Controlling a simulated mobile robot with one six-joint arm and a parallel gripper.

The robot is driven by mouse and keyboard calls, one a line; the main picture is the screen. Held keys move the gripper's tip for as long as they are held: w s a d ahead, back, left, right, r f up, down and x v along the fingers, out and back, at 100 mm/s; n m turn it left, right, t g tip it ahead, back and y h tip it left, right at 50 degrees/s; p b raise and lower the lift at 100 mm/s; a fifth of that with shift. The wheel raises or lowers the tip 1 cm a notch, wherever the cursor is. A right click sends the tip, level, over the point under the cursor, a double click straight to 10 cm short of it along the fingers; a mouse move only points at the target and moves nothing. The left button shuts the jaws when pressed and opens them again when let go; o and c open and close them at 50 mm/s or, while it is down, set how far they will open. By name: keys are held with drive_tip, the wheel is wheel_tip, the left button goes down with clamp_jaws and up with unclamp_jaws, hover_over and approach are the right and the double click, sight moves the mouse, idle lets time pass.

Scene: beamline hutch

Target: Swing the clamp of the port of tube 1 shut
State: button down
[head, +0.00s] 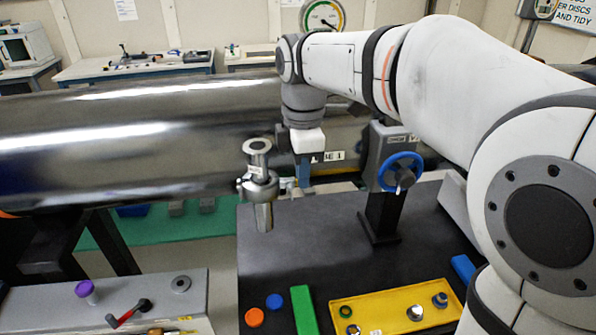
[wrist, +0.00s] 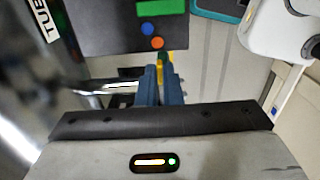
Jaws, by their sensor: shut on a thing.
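The port of tube 1 (head: 258,149) is a short metal pipe beside the big shiny tube (head: 110,140). The clamp (head: 257,187) is a metal collar around the pipe; I cannot tell its exact swing angle. My gripper (head: 304,180) is just right of the clamp, its blue fingers pointing down. In the wrist view the fingers (wrist: 161,88) are close together, with shiny metal (wrist: 115,87) to their left. My gripper is shut on the clamp, but the gripped part is mostly hidden.
A blue handwheel (head: 400,172) on a grey box stands right of my gripper. Below, the dark table (head: 310,250) carries a green block (head: 303,310), orange and blue discs and a yellow tray (head: 345,302).

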drive_tip(key=c, duration=1.6)
unclamp_jaws()
wheel_tip(320, 180, up, 8)
drive_tip(key=shift+f+b, duration=0.1)
drive_tip(key=shift+b, duration=0.25)
drive_tip(key=s+d+f+m+t, duration=0.1)
drive_tip(key=s+d+f+m, duration=0.3)
drive_tip(key=d+f+m, duration=0.2)
drive_tip(key=s+d+f+m+t+b, duration=0.1)
drive_tip(key=s+d+f+m, duration=0.4)
drive_tip(key=m, duration=0.3)
drive_tip(key=s+d+f+m+t, duration=0.1)
drive_tip(key=s+d+f+m, duration=0.4)
drive_tip(key=d+f+m, duration=0.2)
drive_tip(key=shift+s+d+f+b, duration=0.15)
drive_tip(key=shift+s+f+b, duration=0.15)
drive_tip(key=shift+f, duration=0.25)
